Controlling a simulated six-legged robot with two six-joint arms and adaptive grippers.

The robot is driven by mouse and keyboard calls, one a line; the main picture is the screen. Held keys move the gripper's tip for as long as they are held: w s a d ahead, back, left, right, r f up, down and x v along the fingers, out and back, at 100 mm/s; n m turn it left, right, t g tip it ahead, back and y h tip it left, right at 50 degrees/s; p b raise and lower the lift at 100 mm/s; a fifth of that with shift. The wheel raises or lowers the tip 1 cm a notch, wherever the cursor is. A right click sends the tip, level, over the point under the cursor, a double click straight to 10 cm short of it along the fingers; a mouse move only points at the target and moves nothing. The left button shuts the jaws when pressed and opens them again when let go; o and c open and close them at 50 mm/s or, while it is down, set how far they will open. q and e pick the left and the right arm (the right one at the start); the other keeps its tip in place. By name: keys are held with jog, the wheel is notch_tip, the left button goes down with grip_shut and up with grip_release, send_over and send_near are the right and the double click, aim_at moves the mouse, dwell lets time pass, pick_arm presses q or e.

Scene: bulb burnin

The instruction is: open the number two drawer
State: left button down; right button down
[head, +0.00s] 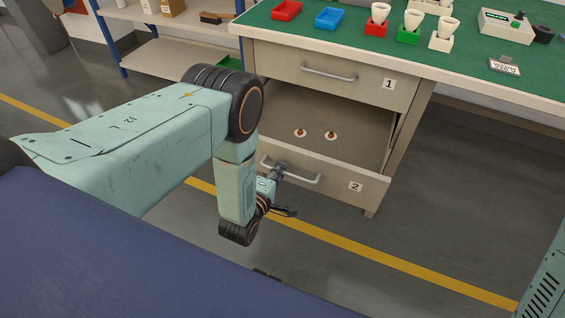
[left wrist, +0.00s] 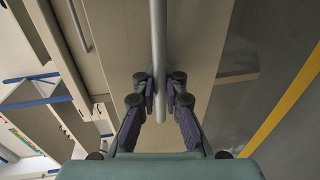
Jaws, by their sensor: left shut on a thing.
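The number two drawer (head: 345,182) is the lower drawer of the workbench and stands pulled out, with its inside showing from above. Its front has a "2" label and a grey bar handle (head: 305,180). My left gripper (head: 280,172) is at the left part of this handle. In the left wrist view the fingers of my left gripper (left wrist: 163,88) are closed on either side of the handle bar (left wrist: 158,35). Two small white-and-copper round pieces (head: 331,135) lie apart on the drawer floor. My right gripper does not show.
The number one drawer (head: 365,85) above is shut. The green bench top (head: 460,62) holds a red tray (head: 286,10), a blue tray (head: 329,18), several bulbs in coloured holders and a meter box (head: 506,25). Shelving (head: 180,57) stands at the back left. The floor before the drawer is clear.

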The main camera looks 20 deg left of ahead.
pick_arm(q)
jog(key=shift+v, duration=0.8)
jog(key=c, duration=1.7)
grip_release()
jog(key=shift+s, duration=0.1)
jog(key=v, duration=1.2)
jog(key=shift+f, duration=0.1)
